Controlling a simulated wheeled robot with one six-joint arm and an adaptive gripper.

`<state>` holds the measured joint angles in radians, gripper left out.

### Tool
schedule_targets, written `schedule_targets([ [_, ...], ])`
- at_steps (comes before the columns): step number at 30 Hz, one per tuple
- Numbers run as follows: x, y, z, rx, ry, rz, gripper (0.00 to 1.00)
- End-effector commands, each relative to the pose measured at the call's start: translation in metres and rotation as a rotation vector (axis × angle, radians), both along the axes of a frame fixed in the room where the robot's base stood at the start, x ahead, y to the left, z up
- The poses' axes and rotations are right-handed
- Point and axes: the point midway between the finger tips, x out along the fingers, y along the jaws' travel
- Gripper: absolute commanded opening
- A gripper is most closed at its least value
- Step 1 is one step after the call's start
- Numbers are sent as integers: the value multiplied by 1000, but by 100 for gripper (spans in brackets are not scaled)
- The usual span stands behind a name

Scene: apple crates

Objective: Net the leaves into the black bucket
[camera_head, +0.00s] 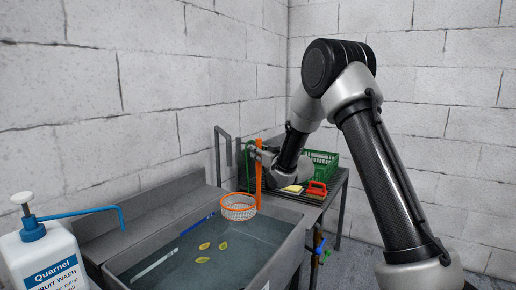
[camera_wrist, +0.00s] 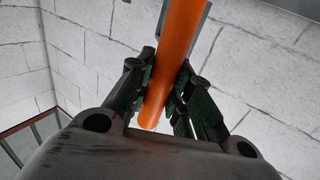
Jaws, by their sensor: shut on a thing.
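My gripper (camera_wrist: 159,100) is shut on the orange handle (camera_wrist: 172,70) of the net. In the head view the handle (camera_head: 258,175) stands upright at the right end of the sink. The net's basket (camera_head: 238,207), white mesh with an orange rim, hangs at the handle's lower end, over the water at the far right part of the sink. Several yellow leaves (camera_head: 204,246) lie in the water, to the left of and nearer than the basket. The basket looks empty, and I cannot tell whether it touches the water. The black bucket is not in view.
The metal sink (camera_head: 283,250) holds the water. A white soap bottle (camera_head: 42,255) with a blue pump stands at the near left. On the side table are a green crate (camera_head: 322,163), an orange-red brush-like item (camera_head: 317,189) and a yellow sponge-like item (camera_head: 291,189). A grey tap (camera_head: 218,150) rises behind.

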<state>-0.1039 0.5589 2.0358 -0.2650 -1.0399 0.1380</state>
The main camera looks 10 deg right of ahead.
Motion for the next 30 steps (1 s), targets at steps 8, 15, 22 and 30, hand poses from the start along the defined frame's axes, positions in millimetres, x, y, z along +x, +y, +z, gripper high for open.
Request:
schedule_targets([
  [8,0,0,-28,0,1,0,0],
  [15,0,0,-52,0,1,1,0],
  [22,0,0,-75,1,1,0,0],
  [30,0,0,-102,0,1,0,0],
])
